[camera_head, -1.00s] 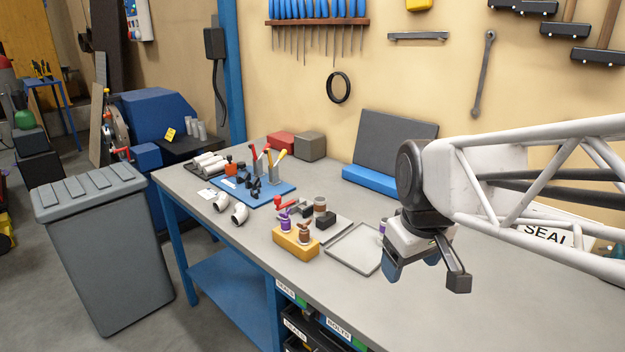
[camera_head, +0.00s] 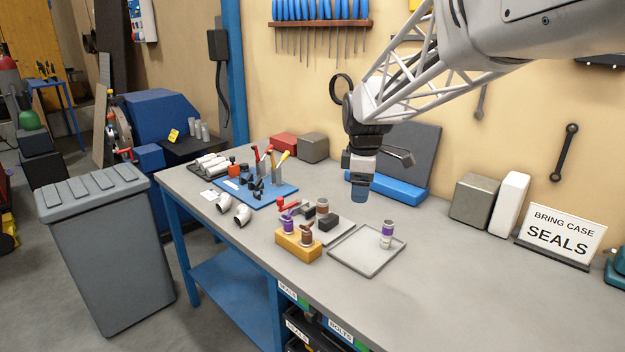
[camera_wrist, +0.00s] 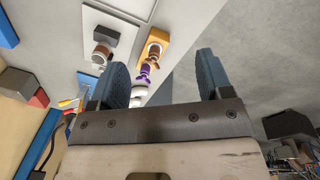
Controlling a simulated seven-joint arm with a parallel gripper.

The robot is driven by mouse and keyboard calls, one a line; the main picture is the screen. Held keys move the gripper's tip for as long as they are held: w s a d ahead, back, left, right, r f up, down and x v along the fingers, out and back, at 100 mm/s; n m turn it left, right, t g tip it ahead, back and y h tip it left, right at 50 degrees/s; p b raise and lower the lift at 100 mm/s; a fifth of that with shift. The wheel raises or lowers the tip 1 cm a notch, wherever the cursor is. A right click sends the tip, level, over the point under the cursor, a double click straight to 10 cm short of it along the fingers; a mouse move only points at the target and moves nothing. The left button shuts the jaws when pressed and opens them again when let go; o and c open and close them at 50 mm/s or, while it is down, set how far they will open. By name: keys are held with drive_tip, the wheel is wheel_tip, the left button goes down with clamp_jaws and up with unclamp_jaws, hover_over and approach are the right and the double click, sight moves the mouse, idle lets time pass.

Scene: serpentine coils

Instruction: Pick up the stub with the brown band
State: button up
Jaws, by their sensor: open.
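A short grey stub with a brown band (camera_head: 322,208) stands on a light plate (camera_head: 338,229) behind the yellow block. It also shows in the wrist view (camera_wrist: 101,54), at the upper left. The yellow block (camera_head: 299,246) holds a purple piece (camera_head: 287,222) and a brown piece (camera_head: 306,232) upright. A grey stub with a purple band (camera_head: 387,234) stands in the shallow grey tray (camera_head: 350,262). My gripper (camera_head: 361,192) hangs above the bench, to the right of the brown-banded stub and higher. Its jaws (camera_wrist: 162,76) are open, with nothing between them.
A black block (camera_head: 328,222) stands close beside the brown-banded stub, and a red-handled item (camera_head: 287,204) lies left of it. A blue mat (camera_head: 258,190) with tools and white pipe elbows (camera_head: 242,216) are further left. The bench right of the tray is clear.

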drive_tip(key=w+a+f+n, duration=0.2)
drive_tip(key=w+f+n, duration=0.1)
drive_tip(key=w, duration=0.4)
drive_tip(key=w+a+f+n, duration=0.2)
drive_tip(key=w+n, duration=0.1)
drive_tip(key=w, duration=0.3)
drive_tip(key=n+g, duration=0.1)
drive_tip(key=n, duration=0.4)
hover_over(322, 205)
drive_tip(key=w, duration=0.2)
wheel_tip(322, 205, down, 6)
drive_tip(key=shift+d, duration=0.15)
drive_tip(key=shift+f, duration=0.2)
drive_tip(key=shift+f, duration=4.4)
drive_tip(key=c, duration=1.2)
drive_tip(key=shift+r, duration=0.15)
